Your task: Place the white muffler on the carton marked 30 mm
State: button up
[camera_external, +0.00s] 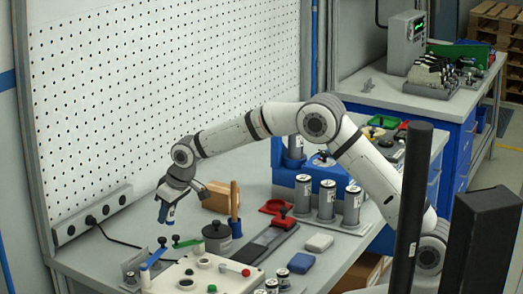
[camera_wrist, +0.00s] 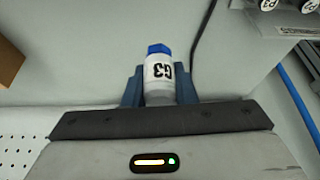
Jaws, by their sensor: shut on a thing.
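My gripper (camera_external: 167,211) hangs over the left part of the bench, fingers down. In the wrist view its blue fingers (camera_wrist: 159,91) are shut on a white cylindrical piece (camera_wrist: 158,71) with a blue hexagonal end and a black marking like "G3"; it looks like the white muffler. In the external view the piece is too small to make out clearly. A brown carton (camera_external: 216,198) stands on the bench to the right of my gripper, apart from it. A brown corner of a box (camera_wrist: 8,62) shows at the wrist view's left edge. No 30 mm marking is readable.
A dark grey lidded pot (camera_external: 217,238), a blue holder (camera_external: 236,228) with an upright wooden piece, and several labelled cylinders (camera_external: 327,200) stand to the right. A light tray with fittings (camera_external: 205,276) lies in front. A power strip (camera_external: 93,215) and black cable lie at left.

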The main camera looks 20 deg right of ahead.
notch_tip(320, 180, up, 2)
jog(key=w+d+r+p, duration=0.4)
jog(key=w+d, duration=0.5)
jog(key=w, duration=0.1)
notch_tip(320, 180, up, 3)
jog(key=m+p, duration=0.2)
jog(key=p, duration=0.1)
send_over(222, 188)
jog(key=d, duration=0.1)
jog(key=shift+h, duration=0.3)
jog(key=f, duration=0.3)
jog(key=f+p, duration=0.1)
jog(key=f, duration=0.2)
jog(key=s+f, duration=0.1)
jog(key=f, duration=0.2)
jog(key=shift+p, duration=0.4)
jog(key=shift+w+f, duration=0.1)
jog(key=shift+f, duration=0.1)
jog(key=shift+f, duration=0.1)
jog(key=shift+f+b, duration=0.15)
jog(key=shift+b, duration=0.15)
jog(key=o, duration=1)
